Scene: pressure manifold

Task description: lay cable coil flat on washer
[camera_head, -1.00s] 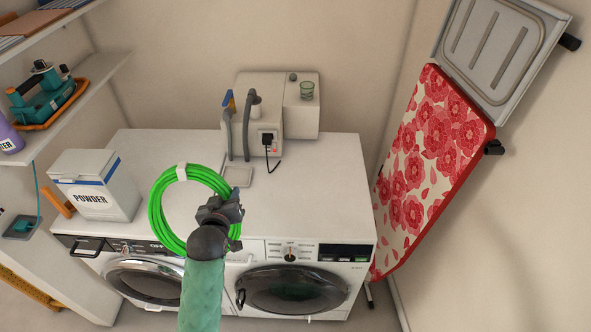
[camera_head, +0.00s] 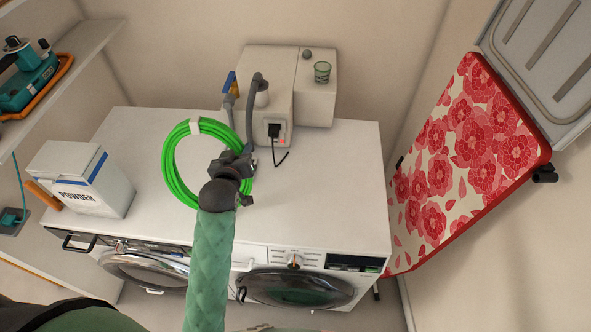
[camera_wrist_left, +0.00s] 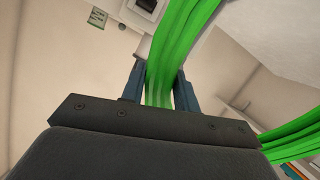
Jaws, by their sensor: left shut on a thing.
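The green cable coil (camera_head: 176,176) is a ring with a white tie band at its top, over the white top of the washers (camera_head: 330,190) in the head view. My left gripper (camera_head: 238,166) is shut on the right side of the coil. In the left wrist view, the green strands (camera_wrist_left: 168,75) pass between the two fingers. The coil looks raised and tilted; I cannot tell whether its far edge touches the top. My right gripper is not in view.
A white powder box (camera_head: 88,178) stands at the left of the top. A floral ironing board (camera_head: 470,160) leans at the right. A shelf holds a teal tool (camera_head: 28,78).

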